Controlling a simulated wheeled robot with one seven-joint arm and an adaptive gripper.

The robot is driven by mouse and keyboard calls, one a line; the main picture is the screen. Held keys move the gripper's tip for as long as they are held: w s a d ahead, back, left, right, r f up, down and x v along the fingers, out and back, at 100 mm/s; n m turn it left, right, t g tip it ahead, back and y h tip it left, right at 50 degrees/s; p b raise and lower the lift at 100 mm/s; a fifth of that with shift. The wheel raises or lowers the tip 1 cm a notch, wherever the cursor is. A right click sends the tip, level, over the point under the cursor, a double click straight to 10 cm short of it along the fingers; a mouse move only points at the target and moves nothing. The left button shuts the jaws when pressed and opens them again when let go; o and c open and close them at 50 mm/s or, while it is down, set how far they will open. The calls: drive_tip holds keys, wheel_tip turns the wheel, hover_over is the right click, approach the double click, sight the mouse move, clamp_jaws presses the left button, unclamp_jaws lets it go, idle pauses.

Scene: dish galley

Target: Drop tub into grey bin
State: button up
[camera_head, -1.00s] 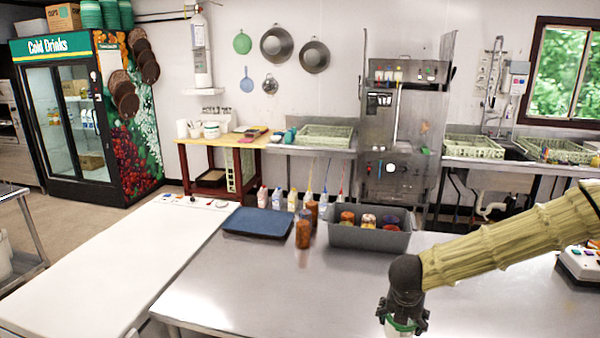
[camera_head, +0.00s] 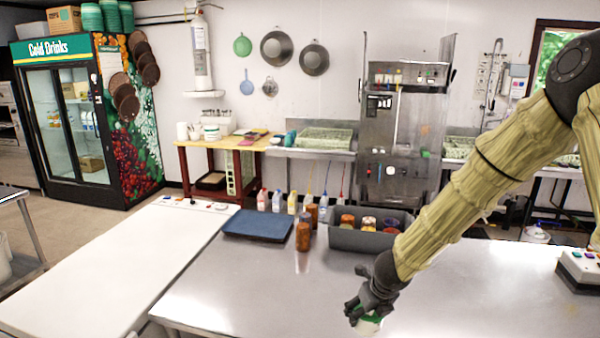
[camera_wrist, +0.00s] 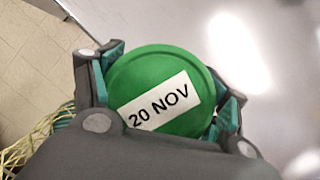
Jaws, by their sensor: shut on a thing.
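The tub has a green lid with a white label reading "20 NOV" and shows large in the wrist view (camera_wrist: 150,85). My gripper (camera_head: 368,310) is shut on the tub, with a finger on each side of the lid. In the head view the tub (camera_head: 368,325) is a small white and green shape under my gripper at the table's front edge. The grey bin (camera_head: 350,238) stands further back on the steel table, with several jars inside.
A blue tray (camera_head: 258,224) lies left of the bin, with orange-brown jars (camera_head: 303,236) between them. Several bottles (camera_head: 277,200) stand behind. A control box (camera_head: 580,268) sits at the right. The steel table's middle is clear.

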drive_tip(key=shift+w+a+n, duration=0.2)
drive_tip(key=shift+a+n, duration=0.05)
drive_tip(key=shift+n, duration=0.05)
drive_tip(key=shift+w+a+n+y, duration=0.1)
drive_tip(key=shift+a+n+y, duration=0.15)
drive_tip(key=shift+n+y, duration=0.05)
drive_tip(key=shift+a+f, duration=0.1)
drive_tip(key=shift+a, duration=0.05)
